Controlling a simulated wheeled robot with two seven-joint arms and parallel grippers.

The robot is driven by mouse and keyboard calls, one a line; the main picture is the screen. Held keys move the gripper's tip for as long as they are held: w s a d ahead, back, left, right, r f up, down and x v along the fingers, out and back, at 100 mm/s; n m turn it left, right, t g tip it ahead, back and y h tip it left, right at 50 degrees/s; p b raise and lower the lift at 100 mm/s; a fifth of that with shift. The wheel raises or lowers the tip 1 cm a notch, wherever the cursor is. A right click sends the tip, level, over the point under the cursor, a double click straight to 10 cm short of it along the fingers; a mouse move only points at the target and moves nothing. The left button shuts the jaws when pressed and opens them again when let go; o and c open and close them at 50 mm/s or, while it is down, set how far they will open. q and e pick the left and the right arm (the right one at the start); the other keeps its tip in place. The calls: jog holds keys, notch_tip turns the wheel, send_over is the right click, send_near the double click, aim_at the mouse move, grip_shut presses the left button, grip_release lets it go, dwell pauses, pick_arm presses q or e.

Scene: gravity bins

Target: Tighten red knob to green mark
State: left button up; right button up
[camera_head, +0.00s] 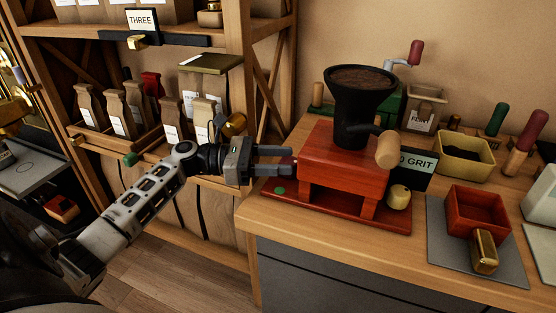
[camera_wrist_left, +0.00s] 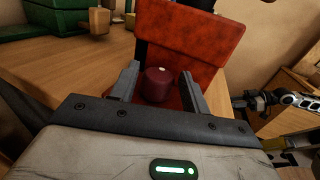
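The red grinder (camera_head: 345,160) stands on the wooden counter with a black hopper (camera_head: 355,105) on top. A dark red knob (camera_wrist_left: 158,84) sticks out of its left side; in the head view my left gripper's fingers partly hide it. A green mark (camera_head: 280,190) shows on the red base below the knob. My left gripper (camera_head: 277,161) is open, with one finger on each side of the knob. The wrist view (camera_wrist_left: 160,92) shows gaps between knob and fingers. My right arm seems to show at the right of the wrist view, its gripper (camera_wrist_left: 240,102) too small to read.
A grit sign (camera_head: 412,170) and a pale round knob (camera_head: 399,196) are at the grinder's right. A red tray with a brass handle (camera_head: 485,250) sits on a grey mat (camera_head: 440,235). Shelves with paper bags (camera_head: 130,110) stand at the left. The front counter strip is clear.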

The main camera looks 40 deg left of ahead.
pick_arm(q)
jog(key=shift+s+a+f, duration=0.15)
jog(key=shift+s+a, duration=0.15)
jog(key=shift+a, duration=0.15)
jog(key=b+v, duration=0.2)
jog(key=v, duration=1.3)
jog(key=shift+d, duration=0.1)
